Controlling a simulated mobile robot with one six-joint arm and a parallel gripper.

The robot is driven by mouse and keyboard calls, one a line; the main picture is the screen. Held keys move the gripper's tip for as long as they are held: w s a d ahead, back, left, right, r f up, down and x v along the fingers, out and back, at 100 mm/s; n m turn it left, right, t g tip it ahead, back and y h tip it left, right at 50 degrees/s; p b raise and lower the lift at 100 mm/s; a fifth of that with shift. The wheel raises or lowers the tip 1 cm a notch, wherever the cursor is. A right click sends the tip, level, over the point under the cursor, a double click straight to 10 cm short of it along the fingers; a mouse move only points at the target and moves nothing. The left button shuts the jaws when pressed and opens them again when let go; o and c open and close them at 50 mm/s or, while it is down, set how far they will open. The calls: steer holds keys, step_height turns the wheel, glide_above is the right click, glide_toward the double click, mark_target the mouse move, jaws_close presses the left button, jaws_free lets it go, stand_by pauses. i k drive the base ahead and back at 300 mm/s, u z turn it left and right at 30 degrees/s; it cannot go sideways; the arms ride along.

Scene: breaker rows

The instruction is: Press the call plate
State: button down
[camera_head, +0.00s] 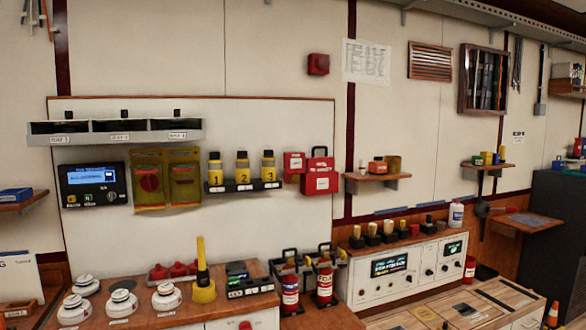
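No label that I can read marks the call plate, so I cannot tell which thing it is. A dark control panel (92,186) with a lit blue screen and small buttons is mounted on the board's left. Red lockout boxes (317,182) are at the board's right. My gripper is not in view.
Below, a wooden bench holds white round devices (122,303) and a yellow upright tool (203,285). Red extinguishers (290,290) stand right of it. A white console (392,267) and small shelves (376,177) jut from the wall. An orange cone (552,314) stands lower right.

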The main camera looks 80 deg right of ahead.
mark_target(294, 162)
steer(key=u, duration=0.1)
steer(key=k, duration=1.5)
steer(key=z, duration=0.8)
steer(key=i, duration=1)
steer(key=u, duration=0.1)
